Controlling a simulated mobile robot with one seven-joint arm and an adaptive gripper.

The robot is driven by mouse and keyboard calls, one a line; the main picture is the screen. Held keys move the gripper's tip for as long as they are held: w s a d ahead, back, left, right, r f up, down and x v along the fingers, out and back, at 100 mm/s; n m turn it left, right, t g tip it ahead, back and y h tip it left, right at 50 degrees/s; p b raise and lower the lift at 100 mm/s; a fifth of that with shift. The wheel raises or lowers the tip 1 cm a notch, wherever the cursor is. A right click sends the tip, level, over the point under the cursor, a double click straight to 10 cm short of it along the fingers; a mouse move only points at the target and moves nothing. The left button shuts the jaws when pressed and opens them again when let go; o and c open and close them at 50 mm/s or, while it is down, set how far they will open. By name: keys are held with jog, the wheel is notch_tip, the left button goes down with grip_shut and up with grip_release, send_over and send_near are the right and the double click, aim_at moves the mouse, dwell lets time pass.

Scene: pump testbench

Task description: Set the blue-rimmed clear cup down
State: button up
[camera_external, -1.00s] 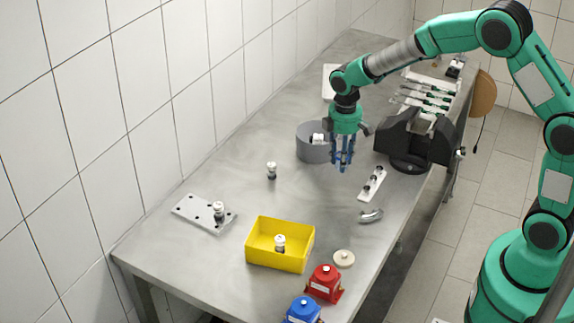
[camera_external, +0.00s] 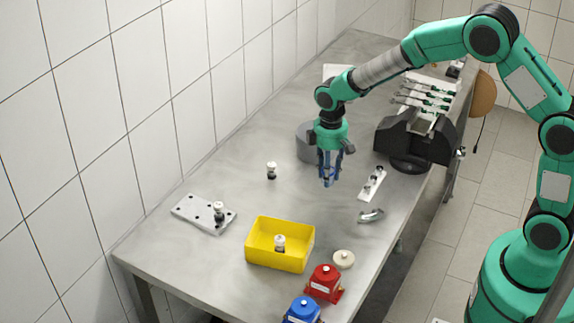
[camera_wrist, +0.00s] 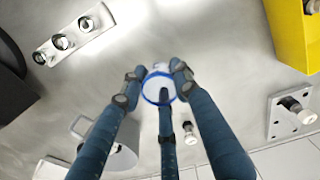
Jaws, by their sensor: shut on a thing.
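In the wrist view the clear cup with a blue rim (camera_wrist: 158,75) sits between the tips of my gripper's (camera_wrist: 160,95) blue-grey fingers, which are shut on it. In the external view my gripper (camera_external: 327,178) points down over the middle of the table, in front of the grey cylindrical container. The cup itself is too small and too covered by the fingers to make out there. I cannot tell how far its base is from the tabletop.
The metal tabletop (camera_external: 215,165) is clear left of my gripper, except for a small white-capped vial (camera_external: 271,170). The yellow bin (camera_external: 258,262), red container (camera_external: 324,284) and holed plate (camera_external: 190,212) stand nearer. The grey container (camera_external: 305,143), black machine (camera_external: 398,135) and white strip (camera_external: 371,184) are close by.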

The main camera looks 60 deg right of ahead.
jog(key=a+f+m, duration=0.1)
jog(key=a, duration=0.1)
jog(key=w+a+f+m, duration=0.1)
jog(key=a, duration=0.2)
jog(key=w+a+f+m, duration=0.1)
jog(key=a+f, duration=0.1)
jog(key=shift+a+f, duration=0.1)
jog(key=shift+a, duration=0.3)
dwell(0.8)
notch_tip(320, 180, up, 12)
jog(key=r, duration=0.1)
jog(key=w+d+n, duration=0.2)
jog(key=w+d, duration=0.1)
jog(key=d, duration=1.6)
jog(key=w+d+n, duration=0.2)
jog(key=d, duration=1.8)
notch_tip(320, 180, down, 6)
jog(key=shift+r, duration=0.2)
jog(key=shift+f, duration=0.1)
